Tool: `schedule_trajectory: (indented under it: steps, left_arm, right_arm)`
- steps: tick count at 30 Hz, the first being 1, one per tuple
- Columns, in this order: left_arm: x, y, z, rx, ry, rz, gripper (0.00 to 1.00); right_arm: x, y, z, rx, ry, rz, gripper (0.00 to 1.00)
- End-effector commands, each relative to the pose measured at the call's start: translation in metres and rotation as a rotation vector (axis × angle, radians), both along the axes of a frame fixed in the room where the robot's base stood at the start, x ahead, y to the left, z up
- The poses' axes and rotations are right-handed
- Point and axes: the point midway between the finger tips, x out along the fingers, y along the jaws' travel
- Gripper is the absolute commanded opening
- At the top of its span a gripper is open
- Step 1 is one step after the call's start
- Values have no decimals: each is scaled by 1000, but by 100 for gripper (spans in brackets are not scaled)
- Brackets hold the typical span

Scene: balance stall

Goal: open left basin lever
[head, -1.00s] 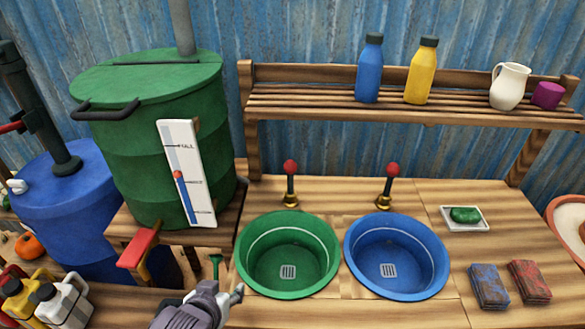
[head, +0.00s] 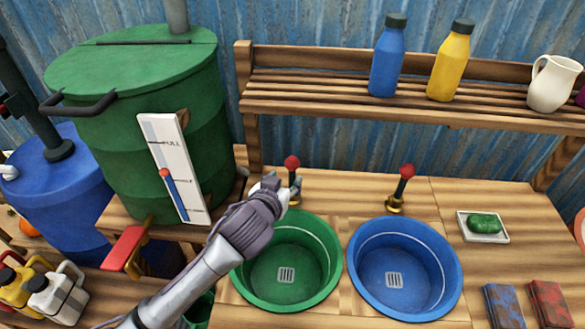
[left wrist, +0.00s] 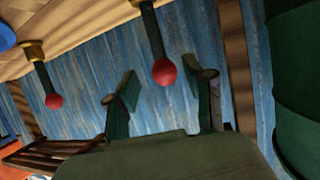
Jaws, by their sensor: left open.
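The left basin lever has a red ball knob (head: 292,163) on a dark stem and stands behind the green basin (head: 245,285). My left gripper (head: 281,186) is at this lever, just left of and in front of its stem, partly covering it. In the left wrist view my left gripper (left wrist: 161,82) is open, with one finger on each side of the red knob (left wrist: 164,71). I see a gap on both sides, and contact is not clear. The lever looks upright. My right gripper is out of view.
The right lever (head: 406,172) stands behind the blue basin (head: 455,285). A green barrel (head: 130,130) with a level gauge (head: 172,168) is at left. A shelf (head: 330,95) with bottles and a jug runs along the back. A soap dish (head: 497,238) lies at right.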

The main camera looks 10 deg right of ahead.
Motion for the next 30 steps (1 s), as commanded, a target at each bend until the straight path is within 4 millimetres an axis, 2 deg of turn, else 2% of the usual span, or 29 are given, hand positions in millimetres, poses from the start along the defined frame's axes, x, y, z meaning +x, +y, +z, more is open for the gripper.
schedule_trajectory:
  steps: [4, 9, 15, 23, 26, 30]
  left_arm:
    - [28, -12, -11, 2, 0, 1, 53]
    - [49, -21, -21, 1, 0, 0, 53]
    - [60, -25, -27, 0, 0, 0, 53]
    - [61, -26, -27, 0, 0, -1, 53]
    - [61, -25, -27, 0, 1, -1, 39]
    - [61, -25, -27, 0, 1, -1, 16]
  right_arm:
    - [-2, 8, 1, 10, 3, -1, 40]
    - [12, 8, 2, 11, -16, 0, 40]
    - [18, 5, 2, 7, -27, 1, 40]
    - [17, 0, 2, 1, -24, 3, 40]
    - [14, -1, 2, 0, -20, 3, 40]
    - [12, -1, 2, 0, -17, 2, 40]
